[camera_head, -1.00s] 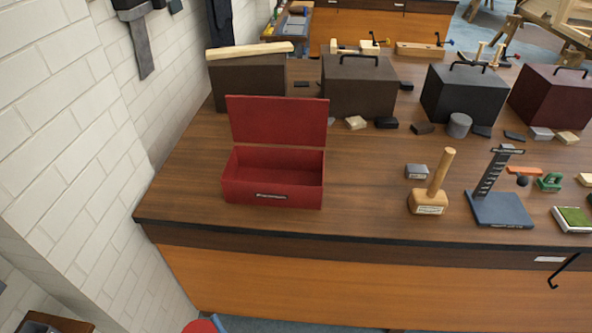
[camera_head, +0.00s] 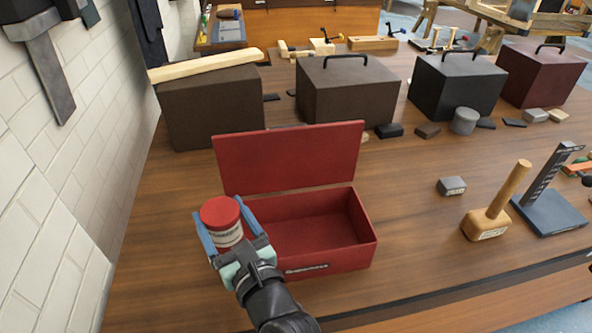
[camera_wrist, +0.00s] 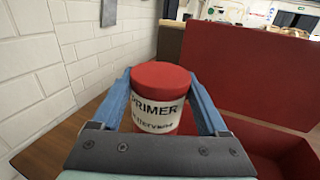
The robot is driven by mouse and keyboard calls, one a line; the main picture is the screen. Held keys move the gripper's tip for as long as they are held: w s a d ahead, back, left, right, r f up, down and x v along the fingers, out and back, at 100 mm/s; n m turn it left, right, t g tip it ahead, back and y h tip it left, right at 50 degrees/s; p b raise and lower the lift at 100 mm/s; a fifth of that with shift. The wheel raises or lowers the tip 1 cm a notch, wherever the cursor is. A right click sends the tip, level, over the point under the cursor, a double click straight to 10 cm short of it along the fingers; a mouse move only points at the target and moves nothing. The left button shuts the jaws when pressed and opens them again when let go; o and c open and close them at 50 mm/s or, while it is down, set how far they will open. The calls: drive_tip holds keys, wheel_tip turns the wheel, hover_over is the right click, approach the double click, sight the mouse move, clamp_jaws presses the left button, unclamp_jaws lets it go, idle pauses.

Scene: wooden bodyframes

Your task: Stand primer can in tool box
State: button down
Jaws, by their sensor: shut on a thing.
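The primer can (camera_head: 222,222) has a red lid and a white band, and the word PRIMER reads on it in the wrist view (camera_wrist: 158,103). My gripper (camera_head: 228,228) is shut on the can, with one blue finger on each side. The can is upright. The red tool box (camera_head: 318,229) stands on the bench with its lid raised at the back. In the head view the can is at the box's left end, overlapping its left wall. Its height above the box is hard to tell. The part of the box floor that shows is bare.
The raised red lid (camera_head: 290,157) stands behind the opening. A wooden mallet (camera_head: 494,205) and a small grey block (camera_head: 451,186) are to the right. Dark cases (camera_head: 349,88) stand behind. A white brick wall (camera_head: 60,190) is at the left.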

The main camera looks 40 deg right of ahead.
drive_tip(key=s+d+r+m+h+b, duration=0.1)
drive_tip(key=s+d+r+h+b, duration=0.1)
drive_tip(key=d, duration=0.6)
wheel_tip(320, 180, down, 10)
drive_tip(key=b, duration=0.3)
drive_tip(key=shift+s+d+r, duration=0.15)
drive_tip(key=shift+d+r, duration=0.05)
drive_tip(key=shift+r, duration=0.05)
drive_tip(key=shift+b, duration=0.3)
drive_tip(key=shift+f+b, duration=0.3)
drive_tip(key=shift+f, duration=0.25)
unclamp_jaws()
